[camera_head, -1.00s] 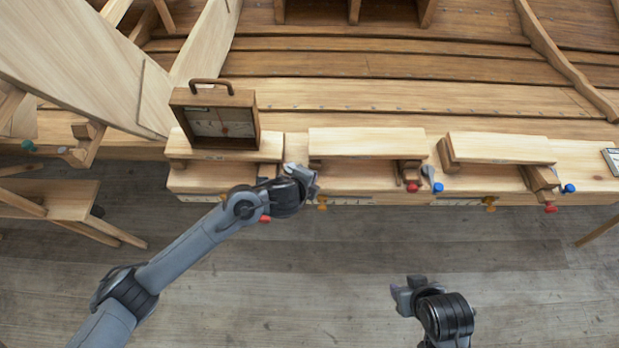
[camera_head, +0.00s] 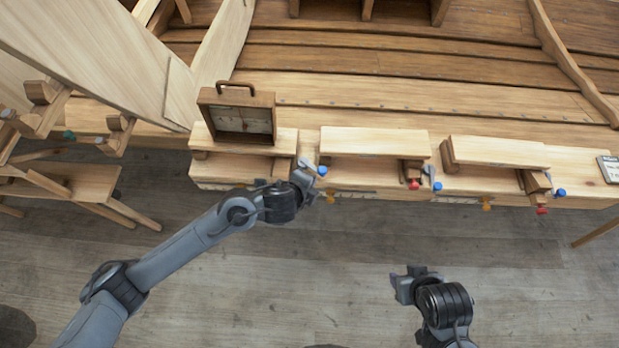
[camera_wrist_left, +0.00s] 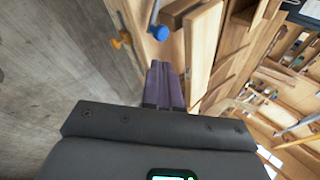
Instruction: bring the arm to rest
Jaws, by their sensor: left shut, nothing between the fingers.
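My left gripper (camera_head: 312,188) is at the front edge of the workbench, near a blue knob (camera_head: 322,171) between the left and middle raised boards. In the left wrist view its purple fingers (camera_wrist_left: 161,82) are together with nothing between them, and the blue knob (camera_wrist_left: 160,32) lies beyond their tips. My right gripper (camera_head: 402,284) is over the bare floor in front of the bench, apart from everything. It is too small and angled to tell whether its jaws are open.
A wooden case with a dial (camera_head: 238,116) stands on the left raised board. A wooden stool (camera_head: 75,184) stands at left. The floor (camera_head: 290,285) before the bench is clear.

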